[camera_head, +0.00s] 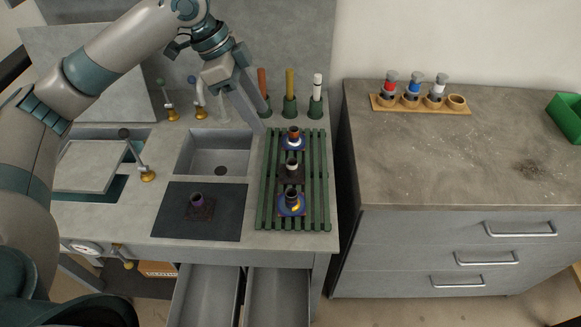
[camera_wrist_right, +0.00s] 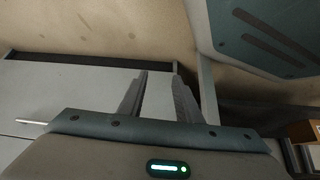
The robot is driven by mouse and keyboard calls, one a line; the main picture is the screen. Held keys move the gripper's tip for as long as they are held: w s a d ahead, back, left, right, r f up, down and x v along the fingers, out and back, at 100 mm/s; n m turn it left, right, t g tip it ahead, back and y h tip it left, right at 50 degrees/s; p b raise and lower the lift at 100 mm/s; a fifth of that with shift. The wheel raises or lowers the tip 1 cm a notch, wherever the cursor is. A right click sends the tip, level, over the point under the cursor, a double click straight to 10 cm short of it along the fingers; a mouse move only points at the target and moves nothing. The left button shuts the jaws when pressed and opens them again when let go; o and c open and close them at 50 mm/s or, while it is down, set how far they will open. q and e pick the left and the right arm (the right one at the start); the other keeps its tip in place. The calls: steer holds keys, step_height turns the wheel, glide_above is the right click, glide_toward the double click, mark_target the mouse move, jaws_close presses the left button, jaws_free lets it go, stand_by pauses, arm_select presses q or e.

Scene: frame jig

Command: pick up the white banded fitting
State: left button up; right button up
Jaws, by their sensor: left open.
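One fitting with a white band (camera_head: 291,167) stands upright on a dark square plate on the green slatted rack (camera_head: 322,180), between an orange-banded fitting (camera_head: 294,138) and a yellow-banded fitting (camera_head: 291,201). Another dark-topped fitting with a white band (camera_head: 436,92) stands in the wooden holder (camera_head: 424,107) on the right counter. My left gripper (camera_head: 264,121) is open and empty, pointing down above the rack's back left corner, apart from the fittings. My right gripper (camera_wrist_right: 160,76) shows only in the wrist view, open and empty, over a grey surface.
Red-banded (camera_head: 390,84) and blue-banded (camera_head: 413,89) fittings share the wooden holder. Tall coloured posts (camera_head: 290,92) stand behind the rack. A sink (camera_head: 213,155) and a dark mat (camera_head: 221,225) with a purple fitting (camera_head: 197,201) lie left. Drawers (camera_head: 208,297) stand open below.

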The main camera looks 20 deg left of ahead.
arm_select(q)
steer(key=p, duration=0.1)
glide_above(291, 161)
steer(key=a, duration=0.3)
steer(key=f, duration=1)
steer(key=shift+s+d+f, duration=0.1)
steer(key=shift+s+f, duration=0.1)
steer(key=shift+s, duration=0.1)
steer(key=shift+d+f, duration=0.15)
steer(key=shift+f, duration=0.3)
arm_select(e)
steer(key=w+a+r, duration=0.1)
steer(key=w+a+r+t, duration=0.1)
steer(key=shift+w+a+y, duration=0.1)
steer(key=shift+a+y, duration=0.2)
steer(key=shift+a, duration=0.05)
arm_select(q)
steer(key=shift+d+f+p, duration=0.35)
steer(key=shift+f, duration=0.05)
steer(key=x, duration=0.2)
steer(key=p+x, duration=0.1)
steer(key=x, duration=0.1)
steer(key=shift+w+d, duration=0.1)
steer(key=shift+d, duration=0.2)
jaws_close()
arm_select(e)
steer(key=shift+g, duration=0.5)
steer(key=s, duration=0.1)
steer(key=s+d+f, duration=0.2)
steer(key=s, duration=0.1)
